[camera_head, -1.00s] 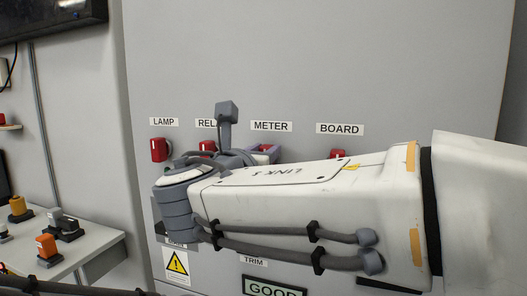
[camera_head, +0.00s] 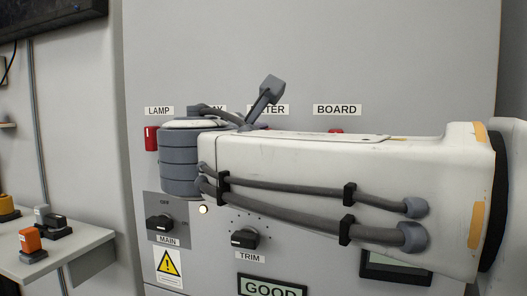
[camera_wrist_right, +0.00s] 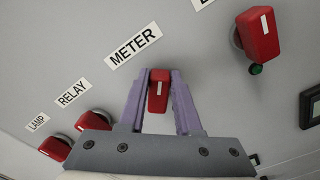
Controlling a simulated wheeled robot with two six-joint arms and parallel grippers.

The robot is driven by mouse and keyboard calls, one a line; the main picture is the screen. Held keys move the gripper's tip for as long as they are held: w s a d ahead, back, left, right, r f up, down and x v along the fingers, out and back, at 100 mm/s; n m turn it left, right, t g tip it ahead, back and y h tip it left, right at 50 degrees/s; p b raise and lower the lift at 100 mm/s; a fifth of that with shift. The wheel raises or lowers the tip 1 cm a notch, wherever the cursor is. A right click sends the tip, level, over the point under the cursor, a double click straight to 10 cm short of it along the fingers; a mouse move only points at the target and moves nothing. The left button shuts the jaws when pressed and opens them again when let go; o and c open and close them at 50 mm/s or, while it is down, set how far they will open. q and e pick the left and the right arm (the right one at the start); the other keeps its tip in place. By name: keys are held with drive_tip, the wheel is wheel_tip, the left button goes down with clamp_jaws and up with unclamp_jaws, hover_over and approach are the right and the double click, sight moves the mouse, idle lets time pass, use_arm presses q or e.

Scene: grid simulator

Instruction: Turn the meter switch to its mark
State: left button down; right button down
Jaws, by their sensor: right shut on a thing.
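The red meter switch (camera_wrist_right: 158,92), with a white line on its face, sits below the METER label (camera_wrist_right: 133,45) in the right wrist view. My right gripper (camera_wrist_right: 159,80) has its purple fingers on either side of it and is shut on it. The switch and fingers point up the picture, while the label runs slanted. I cannot make out the switch's mark. In the head view my right arm hides the switch, and the METER label (camera_head: 268,110) is partly covered by my tilted grey wrist part. My left gripper is not in view.
Red switches stand nearby: board (camera_wrist_right: 257,35) with a green light beside it, relay (camera_wrist_right: 93,121) and lamp (camera_wrist_right: 56,147). The MAIN (camera_head: 159,223) and TRIM (camera_head: 245,238) knobs are lower on the panel. A side table (camera_head: 60,262) at left holds small parts.

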drive_tip(key=shift+s+d+f+m+b, duration=0.15)
drive_tip(key=shift+f+m+b, duration=0.15)
drive_tip(key=shift+m+b, duration=1.3)
drive_tip(key=shift+w+d+f+m+b, duration=0.1)
drive_tip(key=shift+f+m+b, duration=0.25)
drive_tip(key=shift+m+b, duration=1.25)
drive_tip(key=shift+s+d+f+m+b, duration=0.15)
drive_tip(key=shift+f+m+b, duration=0.15)
drive_tip(key=shift+m+b, duration=1.3)
drive_tip(key=shift+m, duration=0.3)
drive_tip(key=c, duration=0.6)
unclamp_jaws()
drive_tip(key=shift+r, duration=0.1)
drive_tip(key=p+v, duration=0.1)
drive_tip(key=v, duration=0.9)
drive_tip(key=shift+s, duration=0.2)
